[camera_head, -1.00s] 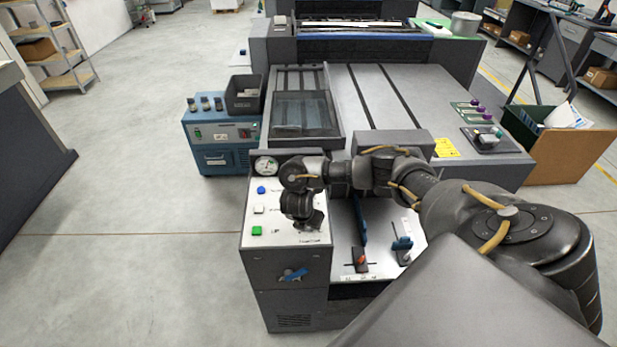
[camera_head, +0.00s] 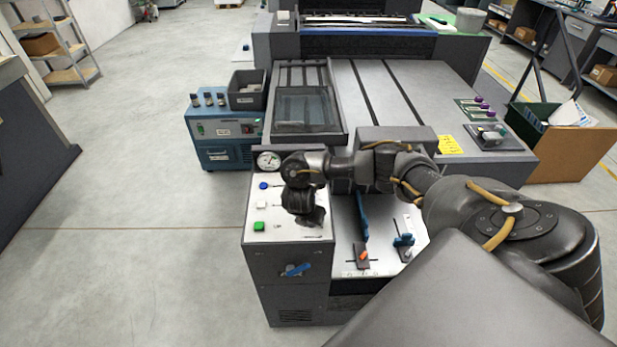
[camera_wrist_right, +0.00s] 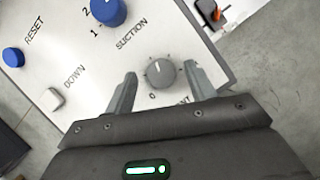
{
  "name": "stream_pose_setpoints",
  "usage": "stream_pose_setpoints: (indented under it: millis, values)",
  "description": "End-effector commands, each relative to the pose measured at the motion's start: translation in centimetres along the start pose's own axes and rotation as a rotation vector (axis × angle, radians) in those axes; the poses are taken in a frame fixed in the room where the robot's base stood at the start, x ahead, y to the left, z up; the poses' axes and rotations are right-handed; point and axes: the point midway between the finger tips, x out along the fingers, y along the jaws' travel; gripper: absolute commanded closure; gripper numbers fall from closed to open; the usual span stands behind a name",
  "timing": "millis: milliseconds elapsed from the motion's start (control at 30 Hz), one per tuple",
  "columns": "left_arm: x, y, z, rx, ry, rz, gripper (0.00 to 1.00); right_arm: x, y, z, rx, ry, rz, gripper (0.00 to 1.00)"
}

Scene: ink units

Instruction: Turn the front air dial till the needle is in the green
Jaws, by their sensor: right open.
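A grey dial (camera_wrist_right: 161,72) with a pale pointer mark sits on the white control panel (camera_wrist_right: 75,35); a "0" and part of a label ending in "NT" show beside it. My right gripper (camera_wrist_right: 160,76) is open, with one finger on each side of the dial and visible gaps. In the head view my right gripper (camera_head: 304,205) points down over the panel and hides the dial. A round white gauge (camera_head: 268,161) stands at the panel's back left; its needle is too small to read against the green. My left gripper is out of view.
A blue suction knob (camera_wrist_right: 108,11), a blue reset button (camera_wrist_right: 13,57) and a white down button (camera_wrist_right: 52,99) are near the dial. A green button (camera_head: 259,226) is at the panel's front left. Blue and orange levers (camera_head: 403,241) stand right of the panel.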

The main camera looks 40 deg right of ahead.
Motion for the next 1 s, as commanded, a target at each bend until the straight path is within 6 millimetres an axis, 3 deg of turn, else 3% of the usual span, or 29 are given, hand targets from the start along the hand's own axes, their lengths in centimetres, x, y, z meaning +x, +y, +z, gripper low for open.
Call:
stream_pose_setpoints:
  millis: [333, 467, 800, 1000]
  values:
    - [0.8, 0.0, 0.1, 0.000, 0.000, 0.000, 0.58, -2.6, 0.0, 0.2, -0.002, -0.005, 0.001, 0.45]
    - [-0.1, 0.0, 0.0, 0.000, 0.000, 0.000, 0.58, -5.5, 0.2, 0.3, -0.005, -0.003, 0.004, 0.45]
    - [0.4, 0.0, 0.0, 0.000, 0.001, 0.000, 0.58, -9.6, 0.1, 0.1, -0.001, -0.001, 0.002, 0.45]
    - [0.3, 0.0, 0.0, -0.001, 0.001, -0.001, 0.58, -10.5, -0.1, 0.1, 0.000, -0.001, -0.002, 0.45]
